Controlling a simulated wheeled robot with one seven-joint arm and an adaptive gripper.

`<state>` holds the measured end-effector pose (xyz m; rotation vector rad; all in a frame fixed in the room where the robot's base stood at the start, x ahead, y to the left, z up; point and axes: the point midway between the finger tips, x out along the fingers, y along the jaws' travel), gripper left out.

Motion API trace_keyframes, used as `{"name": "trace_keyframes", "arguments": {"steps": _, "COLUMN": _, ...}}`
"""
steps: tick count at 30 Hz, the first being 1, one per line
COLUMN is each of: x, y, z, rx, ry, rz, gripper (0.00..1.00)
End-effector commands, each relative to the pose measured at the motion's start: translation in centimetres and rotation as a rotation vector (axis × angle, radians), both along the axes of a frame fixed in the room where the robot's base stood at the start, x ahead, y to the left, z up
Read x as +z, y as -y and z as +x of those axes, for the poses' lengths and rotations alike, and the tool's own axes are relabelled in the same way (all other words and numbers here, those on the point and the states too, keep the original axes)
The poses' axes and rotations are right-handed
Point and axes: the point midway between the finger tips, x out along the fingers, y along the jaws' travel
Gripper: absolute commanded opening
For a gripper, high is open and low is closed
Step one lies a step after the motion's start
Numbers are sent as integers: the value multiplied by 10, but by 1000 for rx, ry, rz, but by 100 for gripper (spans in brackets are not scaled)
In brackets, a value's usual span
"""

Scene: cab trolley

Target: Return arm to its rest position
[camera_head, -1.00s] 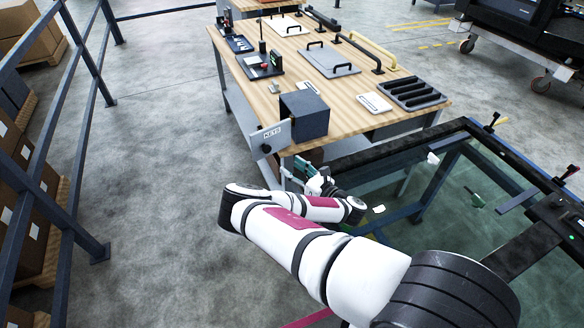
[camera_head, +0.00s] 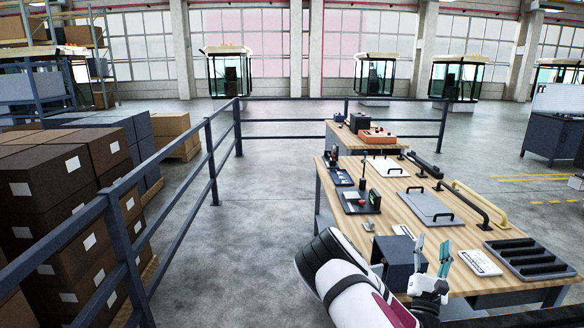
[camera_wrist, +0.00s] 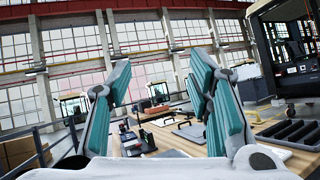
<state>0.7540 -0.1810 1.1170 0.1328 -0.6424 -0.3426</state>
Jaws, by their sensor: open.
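My gripper (camera_head: 432,258) is at the near edge of the wooden workbench (camera_head: 462,237), in front of the dark grey key box, with its fingers pointing up. In the wrist view my gripper (camera_wrist: 160,95) has its two teal-padded fingers spread wide with nothing between them. My white arm with a dark red panel reaches in from the bottom of the head view. The dark grey key box (camera_head: 398,262) stands on the bench's near left corner, partly hidden by my arm and gripper.
A dark ribbed tray (camera_head: 530,258), a grey panel with handles (camera_head: 427,207) and a yellow handle bar (camera_head: 480,200) lie on the bench. A blue-grey railing (camera_head: 122,240) and stacked boxes (camera_head: 50,185) stand at left. The floor between railing and bench is clear.

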Motion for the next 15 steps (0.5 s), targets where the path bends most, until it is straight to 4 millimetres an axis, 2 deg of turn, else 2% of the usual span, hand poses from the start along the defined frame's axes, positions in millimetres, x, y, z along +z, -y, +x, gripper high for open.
{"name": "trace_keyframes", "arguments": {"steps": 1, "x": 19, "y": 11, "z": -6, "rx": -64, "ry": 44, "rz": 29, "gripper": 47}}
{"name": "trace_keyframes", "arguments": {"steps": 6, "x": 65, "y": 45, "z": -39, "rx": -286, "ry": 166, "rz": 132, "gripper": 47}}
{"name": "trace_keyframes", "arguments": {"steps": 9, "x": 87, "y": 63, "z": -62, "rx": -412, "ry": 227, "rz": 206, "gripper": 47}}
{"name": "trace_keyframes", "arguments": {"steps": 15, "x": 116, "y": 89, "z": -114, "rx": -646, "ry": 330, "rz": 379, "gripper": 47}}
